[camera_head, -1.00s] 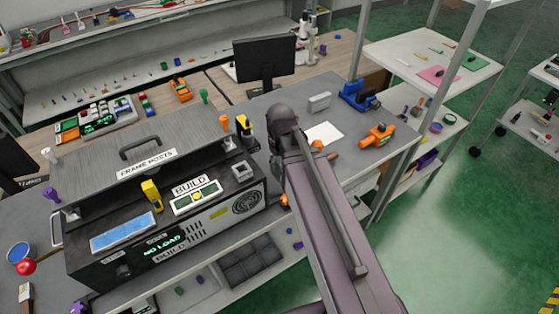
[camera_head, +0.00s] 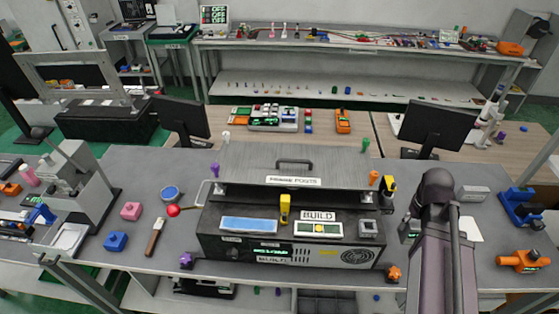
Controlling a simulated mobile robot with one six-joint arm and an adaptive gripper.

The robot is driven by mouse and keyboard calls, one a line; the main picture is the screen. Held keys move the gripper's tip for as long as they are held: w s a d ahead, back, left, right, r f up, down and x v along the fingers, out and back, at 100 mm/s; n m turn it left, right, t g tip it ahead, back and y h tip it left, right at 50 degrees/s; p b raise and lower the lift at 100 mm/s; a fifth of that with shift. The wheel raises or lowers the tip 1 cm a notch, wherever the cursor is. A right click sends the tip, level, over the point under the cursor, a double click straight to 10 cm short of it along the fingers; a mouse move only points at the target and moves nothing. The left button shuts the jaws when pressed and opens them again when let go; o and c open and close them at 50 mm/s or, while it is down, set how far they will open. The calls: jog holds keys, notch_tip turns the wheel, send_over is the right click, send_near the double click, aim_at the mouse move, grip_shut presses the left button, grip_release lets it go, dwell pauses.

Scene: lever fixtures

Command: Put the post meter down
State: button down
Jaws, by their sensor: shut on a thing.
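My arm (camera_head: 438,240) rises from the lower edge at the right, in front of the grey bench. Its links hide whatever is at its far end, so my gripper and its fingertips do not show. I cannot make out the post meter for certain. A small pale thing with a bit of green (camera_head: 410,229) peeks out at the left side of my arm, and I cannot tell what it is. A yellow and black device (camera_head: 387,187) stands at the right end of the "Frame Posts" fixture (camera_head: 340,180), left of my arm.
The build machine (camera_head: 225,243) fills the bench middle. A red ball knob (camera_head: 173,211), a blue block (camera_head: 116,242) and a pink block (camera_head: 131,211) are left of it. A white sheet (camera_head: 469,230) and an orange device (camera_head: 523,261) are right of my arm.

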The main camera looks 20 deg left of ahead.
aim_at(415, 222)
jog(key=shift+r+p, duration=1.75)
jog(key=shift+r, duration=0.65)
jog(key=shift+s+f, duration=0.1)
